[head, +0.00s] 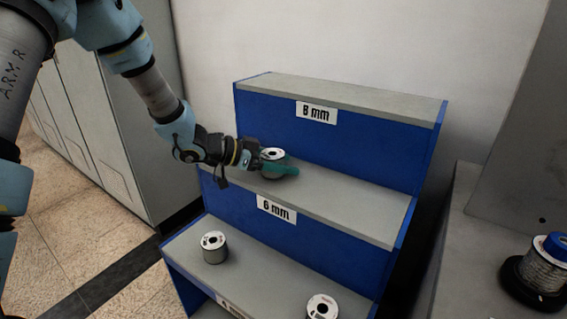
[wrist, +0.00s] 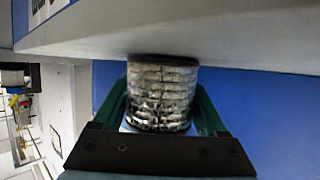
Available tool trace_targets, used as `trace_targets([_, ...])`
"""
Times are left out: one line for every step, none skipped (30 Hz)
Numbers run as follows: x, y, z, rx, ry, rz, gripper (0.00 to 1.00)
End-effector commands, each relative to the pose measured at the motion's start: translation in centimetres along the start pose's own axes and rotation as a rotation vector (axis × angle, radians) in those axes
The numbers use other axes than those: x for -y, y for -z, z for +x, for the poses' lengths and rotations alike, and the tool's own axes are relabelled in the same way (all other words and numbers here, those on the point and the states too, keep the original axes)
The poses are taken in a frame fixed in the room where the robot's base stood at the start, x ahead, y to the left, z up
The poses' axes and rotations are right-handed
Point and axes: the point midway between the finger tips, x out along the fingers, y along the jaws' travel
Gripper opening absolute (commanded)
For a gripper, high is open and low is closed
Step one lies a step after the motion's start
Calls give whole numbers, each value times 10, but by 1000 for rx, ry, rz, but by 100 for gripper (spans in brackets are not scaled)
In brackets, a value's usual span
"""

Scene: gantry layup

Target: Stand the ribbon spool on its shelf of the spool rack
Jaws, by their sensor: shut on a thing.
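The ribbon spool, silver with a white top face (head: 273,154), is held upright in my gripper (head: 280,168). In the wrist view the spool (wrist: 162,95) sits between the two green fingers, which are shut on its sides. One end of it meets or nearly meets a grey shelf surface (wrist: 230,30). The spool rack is a blue stepped stand with grey shelves (head: 340,200). My gripper is at the left part of the middle shelf, whose front carries a "6 mm" label (head: 276,209). I cannot tell whether the spool's base touches the shelf.
The top step carries an "8 mm" label (head: 316,112) and is empty. On the lower shelf stand a left spool (head: 214,248) and a right spool (head: 322,307). A blue-topped spool (head: 546,265) stands on a grey surface at the right. The middle shelf's right part is clear.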

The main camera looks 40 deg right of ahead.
Motion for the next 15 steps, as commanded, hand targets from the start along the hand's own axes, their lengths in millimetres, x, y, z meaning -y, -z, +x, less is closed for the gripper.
trace_targets([0,0,1,-2,0,1,0])
trace_targets([0,0,0,-2,0,2,0])
trace_targets([0,1,0,-3,0,2,0])
trace_targets([0,1,0,-3,0,2,0])
trace_targets([0,1,0,-3,0,2,0])
trace_targets([0,1,0,-3,0,2,0])
trace_targets([0,0,0,-2,0,2,0])
trace_targets([0,0,1,-2,0,2,0])
trace_targets([0,-1,1,-2,0,2,0])
trace_targets([0,-2,2,-2,0,1,0])
trace_targets([0,-3,1,-1,0,1,77])
trace_targets([0,-2,1,-1,0,1,81])
trace_targets([0,-2,1,-1,0,1,85])
trace_targets([0,-2,1,-1,0,1,88])
trace_targets([0,-2,1,-1,0,1,93])
